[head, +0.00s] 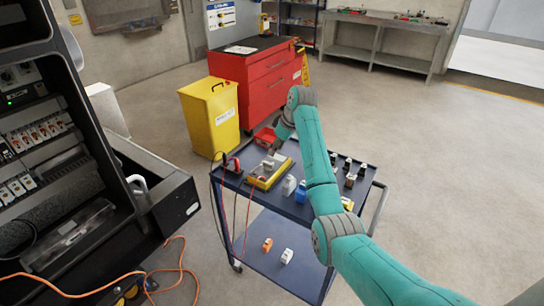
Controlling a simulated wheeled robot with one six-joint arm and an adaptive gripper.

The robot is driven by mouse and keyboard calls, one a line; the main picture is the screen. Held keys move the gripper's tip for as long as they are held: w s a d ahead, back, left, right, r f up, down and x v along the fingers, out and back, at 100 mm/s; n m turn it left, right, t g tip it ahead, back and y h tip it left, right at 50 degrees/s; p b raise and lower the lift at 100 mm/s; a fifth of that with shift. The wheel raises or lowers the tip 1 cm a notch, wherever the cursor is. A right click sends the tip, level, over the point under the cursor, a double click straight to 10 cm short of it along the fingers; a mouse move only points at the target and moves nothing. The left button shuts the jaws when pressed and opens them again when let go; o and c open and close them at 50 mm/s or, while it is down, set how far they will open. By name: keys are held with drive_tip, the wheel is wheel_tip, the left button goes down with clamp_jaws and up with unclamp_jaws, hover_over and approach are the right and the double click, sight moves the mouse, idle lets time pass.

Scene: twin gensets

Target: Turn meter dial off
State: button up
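A yellow-edged meter (262,183) lies on the top of a blue cart (262,208), near its left side. Red and dark leads run from the area of the meter down past the cart's left edge. The meter's dial is too small to make out, so I cannot tell its setting. My teal arm reaches over the cart from the lower right and bends down at its grey wrist.
Blue and white blocks (300,191) and several dark-topped items (349,171) stand on the cart. An open electrical cabinet (40,150) is at left, with an orange cable on the floor. Floor at right is clear.

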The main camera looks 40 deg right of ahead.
drive_tip(key=v, duration=0.3)
drive_tip(key=shift+s+r, duration=0.1)
drive_tip(key=shift+r, duration=0.05)
idle(0.5)
